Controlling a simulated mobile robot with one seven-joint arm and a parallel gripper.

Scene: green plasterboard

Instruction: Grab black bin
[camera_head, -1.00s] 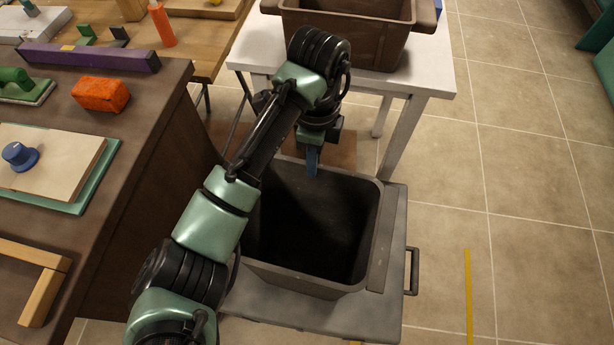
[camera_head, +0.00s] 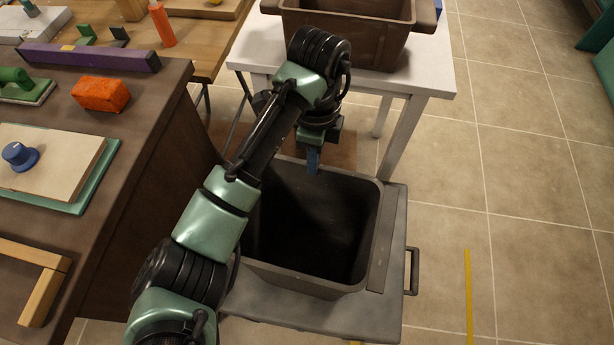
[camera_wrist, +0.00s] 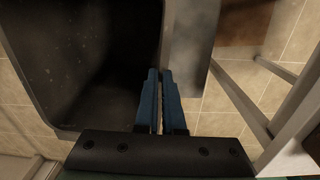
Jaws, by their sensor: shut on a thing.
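The black bin (camera_head: 374,232) stands upright and empty on a grey cart below my arm. Its dark inside fills the left of the wrist view, with the bin wall (camera_wrist: 28,70) showing there. My gripper (camera_head: 313,160) is at the bin's far rim, fingers pointing down. In the wrist view the blue fingers (camera_wrist: 161,75) are close together with the rim between them, one on the inner side and one on the outer side. The exact contact at the tips is partly hidden.
The grey cart (camera_head: 335,318) has a handle on its right. A brown bin (camera_head: 350,38) sits on a white table (camera_head: 432,75) just behind. A dark workbench (camera_head: 150,140) with an orange block (camera_head: 101,94) and tools stands left. The tiled floor at right is free.

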